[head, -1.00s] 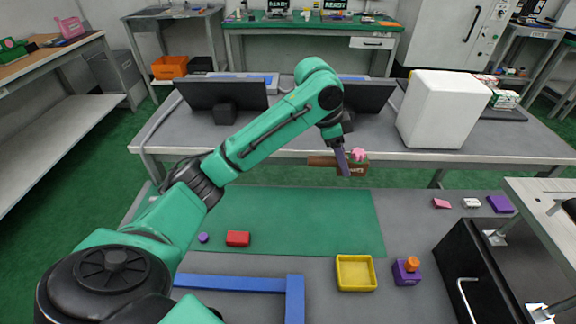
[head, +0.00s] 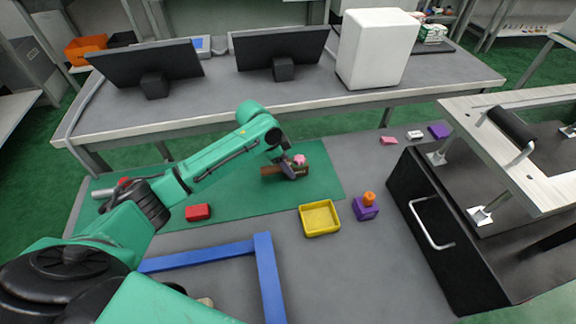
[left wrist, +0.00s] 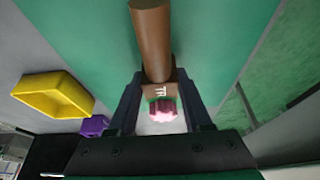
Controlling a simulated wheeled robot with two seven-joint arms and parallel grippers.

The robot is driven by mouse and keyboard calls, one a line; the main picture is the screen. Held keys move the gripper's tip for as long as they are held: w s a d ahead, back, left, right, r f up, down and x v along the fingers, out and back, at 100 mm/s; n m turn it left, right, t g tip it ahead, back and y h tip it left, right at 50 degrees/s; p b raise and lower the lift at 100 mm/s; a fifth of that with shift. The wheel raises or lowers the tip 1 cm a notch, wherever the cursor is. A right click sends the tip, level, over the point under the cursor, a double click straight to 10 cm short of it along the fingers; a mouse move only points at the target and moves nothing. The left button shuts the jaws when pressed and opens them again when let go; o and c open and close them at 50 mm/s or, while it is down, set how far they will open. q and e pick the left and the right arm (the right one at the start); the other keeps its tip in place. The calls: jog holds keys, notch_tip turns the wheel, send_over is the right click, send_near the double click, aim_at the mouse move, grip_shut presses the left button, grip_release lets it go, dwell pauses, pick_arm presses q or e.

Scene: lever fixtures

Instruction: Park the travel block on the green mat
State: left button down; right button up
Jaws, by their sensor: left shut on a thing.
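The travel block is a brown block with white lettering, a brown round bar and a pink knob (head: 299,159). My left gripper (head: 290,171) is shut on it. In the left wrist view the block (left wrist: 160,89) sits between the two fingers (left wrist: 160,105), with the bar (left wrist: 151,40) pointing away and the pink knob (left wrist: 162,110) nearest me. The green mat (head: 235,195) lies under it on the grey table. The block is over the right part of the mat; I cannot tell whether it touches it. My right gripper is not in view.
A red block (head: 198,212) lies on the mat. A yellow tray (head: 320,231) and a purple block with an orange knob (head: 365,210) stand right of it. A blue frame (head: 265,270) lies in front. A black drawer unit (head: 425,215) stands at the right.

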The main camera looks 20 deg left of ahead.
aim_at(273, 167)
pick_arm(q)
jog(key=shift+r, duration=0.1)
jog(key=shift+c, duration=1.6)
grip_release()
jog(key=p+v, duration=0.1)
jog(key=v, duration=1.1)
